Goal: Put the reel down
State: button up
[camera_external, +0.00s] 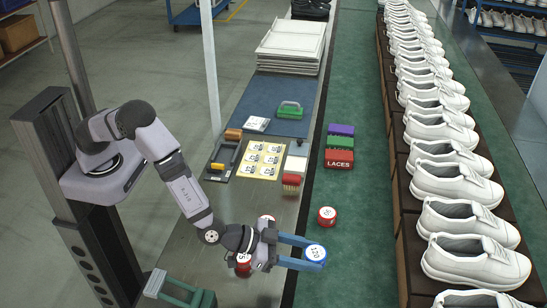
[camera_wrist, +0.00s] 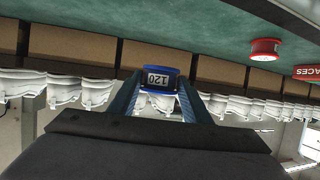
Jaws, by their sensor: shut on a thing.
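The reel is a blue-rimmed reel (camera_external: 315,253) with a white label, clamped between the blue fingers of my gripper (camera_external: 308,254) at the lower middle of the external view. In the wrist view the reel (camera_wrist: 159,78) sits between the two fingertips (camera_wrist: 160,92), and its label reads 120. My gripper is shut on it. The reel appears over the green belt surface (camera_external: 345,262); its height above it is hard to tell.
A red reel (camera_external: 327,216) stands on the green surface just behind. Green, purple and red LACES boxes (camera_external: 339,158) lie farther back. White shoes (camera_external: 475,262) line the right side.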

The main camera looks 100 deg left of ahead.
aim_at(305, 283)
jog(key=shift+f+p, duration=0.8)
jog(key=shift+f, duration=4.15)
jog(key=shift+f, duration=0.1)
jog(key=o, duration=1.2)
jog(key=shift+c, duration=0.2)
jog(key=b+v, duration=0.1)
jog(key=v, duration=1.1)
jog(key=shift+r, duration=0.25)
